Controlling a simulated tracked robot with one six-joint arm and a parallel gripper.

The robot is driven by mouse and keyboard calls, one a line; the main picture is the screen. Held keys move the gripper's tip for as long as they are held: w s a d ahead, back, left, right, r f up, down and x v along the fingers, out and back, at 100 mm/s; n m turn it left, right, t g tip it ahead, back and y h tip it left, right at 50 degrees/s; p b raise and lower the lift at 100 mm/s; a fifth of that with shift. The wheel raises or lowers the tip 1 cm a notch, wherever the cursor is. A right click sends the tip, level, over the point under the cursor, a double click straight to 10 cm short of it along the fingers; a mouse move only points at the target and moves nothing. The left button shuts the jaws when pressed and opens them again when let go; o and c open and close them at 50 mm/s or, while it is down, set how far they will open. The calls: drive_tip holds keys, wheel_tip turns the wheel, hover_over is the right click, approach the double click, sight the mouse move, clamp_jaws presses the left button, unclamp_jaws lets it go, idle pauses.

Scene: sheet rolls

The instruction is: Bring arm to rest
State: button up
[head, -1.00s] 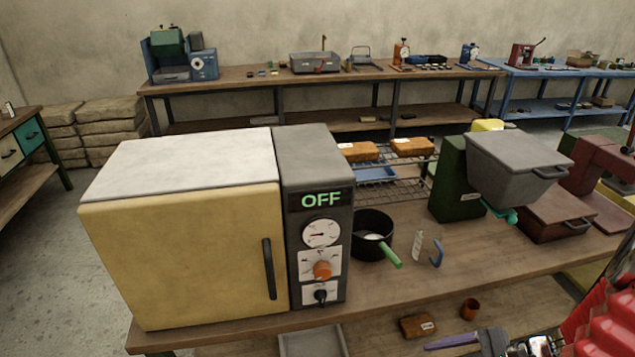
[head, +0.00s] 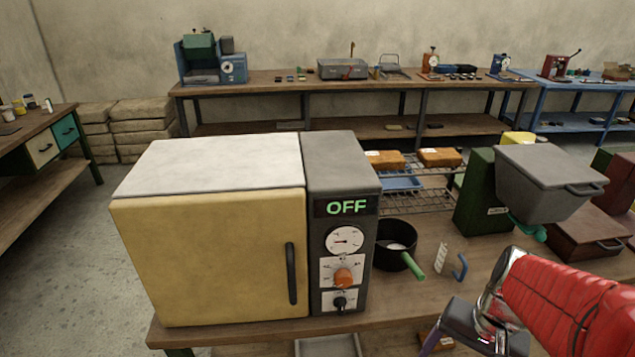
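My red arm reaches in from the right edge in the head view, over the front of the workbench (head: 395,300). My gripper (head: 445,335) is at its end, low near the bottom edge, in front of the bench. Its dark body shows below the metal wrist, but its fingers are not clear, so I cannot tell whether it is open or shut. I see nothing clearly held.
A yellow oven (head: 220,255) with a grey control panel reading OFF stands at the bench's left. A black pot (head: 393,246) with a green handle stands beside it. A green machine with a grey hopper (head: 545,180) is behind my arm. Wire racks (head: 415,200) hold orange-brown blocks.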

drive_tip(key=w+a+r+n+t+h, duration=0.1)
drive_tip(key=a+r+n+t, duration=0.3)
drive_tip(key=a+r+n, duration=0.3)
drive_tip(key=shift+w+a+r+n+t, duration=0.3)
drive_tip(key=shift+a+r+t, duration=0.1)
drive_tip(key=shift+a+r, duration=2.4)
